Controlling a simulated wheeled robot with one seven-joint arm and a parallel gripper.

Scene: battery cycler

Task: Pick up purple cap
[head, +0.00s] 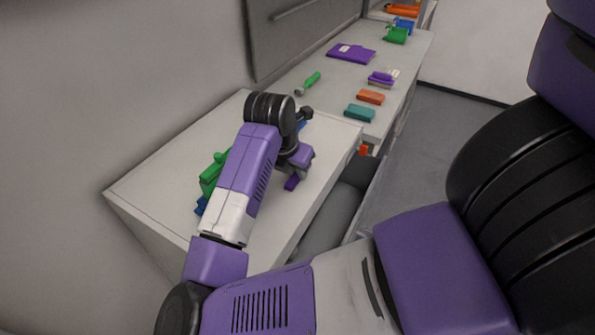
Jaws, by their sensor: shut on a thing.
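My gripper (297,170) is at the end of my bent purple and white arm, low over the right side of the near light-topped counter. It points down and is shut on a small purple piece, which looks like the purple cap (292,184). The cap is at or just above the counter top; I cannot tell whether it touches. The fingers are small here and partly hidden by my wrist.
Green (212,170) and blue (201,205) items sit left of my arm, partly hidden by it. The farther counter holds a purple folder-like item (350,53), a green-handled tool (310,82), and teal (360,113) and orange (370,97) blocks. An open drawer (335,215) lies right of the near counter.

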